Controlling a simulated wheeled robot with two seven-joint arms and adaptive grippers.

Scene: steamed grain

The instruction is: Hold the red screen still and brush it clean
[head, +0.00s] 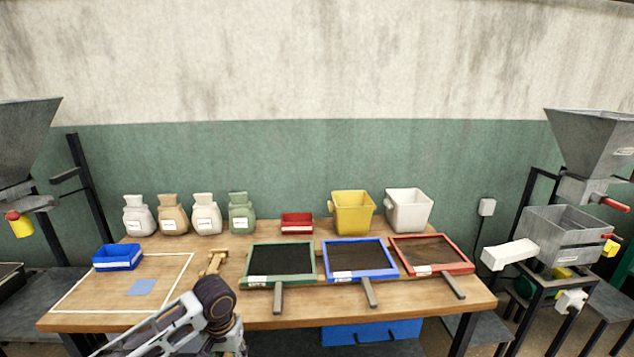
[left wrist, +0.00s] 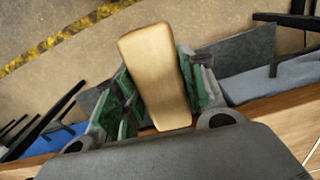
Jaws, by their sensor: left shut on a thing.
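The red screen (head: 403,242) lies on the table at the right of three framed screens. Its mesh looks brown, and its grey handle (head: 454,286) points toward the front edge. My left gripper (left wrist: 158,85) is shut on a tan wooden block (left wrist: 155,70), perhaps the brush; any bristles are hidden. In the head view my left arm is at the front edge, left of the screens and well apart from the red one. A small wooden item (head: 213,264) lies on the table left of the green screen. My right gripper is not in view.
The green screen (head: 247,262) and blue screen (head: 328,262) lie left of the red one. Behind stand a red bin (head: 297,229), yellow bucket (head: 353,216), white bucket (head: 409,214) and several sacks (head: 241,216). A blue bin (head: 117,261) is at left.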

